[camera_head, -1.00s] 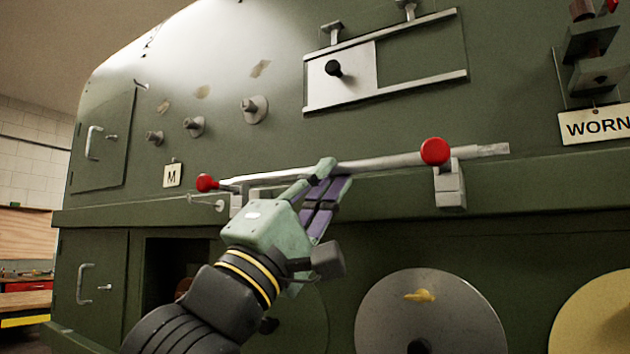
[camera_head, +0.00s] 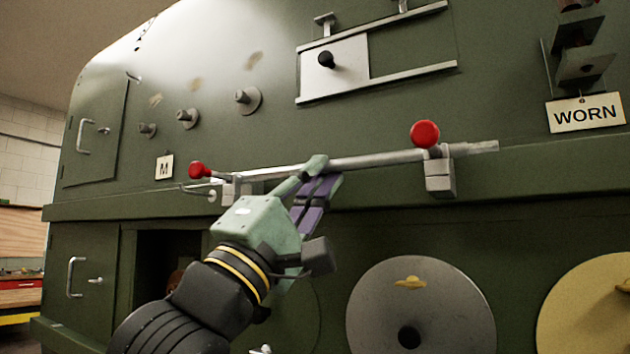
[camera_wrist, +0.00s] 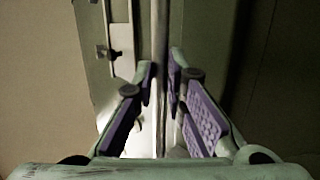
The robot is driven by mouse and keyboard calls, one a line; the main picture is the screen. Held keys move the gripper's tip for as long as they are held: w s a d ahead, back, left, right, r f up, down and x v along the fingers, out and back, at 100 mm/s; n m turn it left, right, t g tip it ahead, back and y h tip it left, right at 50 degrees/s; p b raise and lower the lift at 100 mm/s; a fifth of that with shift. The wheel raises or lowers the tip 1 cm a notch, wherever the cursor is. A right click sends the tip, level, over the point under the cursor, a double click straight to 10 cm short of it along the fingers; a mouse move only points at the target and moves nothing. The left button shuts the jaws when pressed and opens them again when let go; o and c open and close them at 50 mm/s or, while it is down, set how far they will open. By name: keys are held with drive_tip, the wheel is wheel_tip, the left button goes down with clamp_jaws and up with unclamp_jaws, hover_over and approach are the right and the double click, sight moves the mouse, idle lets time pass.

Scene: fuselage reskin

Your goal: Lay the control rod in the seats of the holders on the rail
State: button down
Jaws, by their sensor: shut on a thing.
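The control rod (camera_head: 375,161) is a long silver bar running nearly level across the front of the rail (camera_head: 330,205). My gripper (camera_head: 316,175) is shut on it left of its middle; in the wrist view the rod (camera_wrist: 160,40) runs between the two purple-padded fingers (camera_wrist: 163,68). The left holder (camera_head: 234,188) and right holder (camera_head: 440,178) are grey blocks on the rail. The rod lies at or just above the tops of both; I cannot tell whether it is fully seated. A red knob stands by each holder, left (camera_head: 198,170) and right (camera_head: 425,134).
Above the rail are a sliding panel (camera_head: 335,65) with a black knob, several grey studs and a WORN sign (camera_head: 587,112). An M tag (camera_head: 164,167) hangs at the left. Below are large discs (camera_head: 420,300) and a dark opening (camera_head: 165,260).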

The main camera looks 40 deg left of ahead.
drive_tip(key=shift+f+b, duration=1.1)
drive_tip(key=shift+f, duration=0.05)
idle(0.4)
drive_tip(key=c, duration=1.6)
unclamp_jaws()
drive_tip(key=shift+o, duration=0.2)
drive_tip(key=v, duration=1.2)
drive_tip(key=shift+s, duration=0.1)
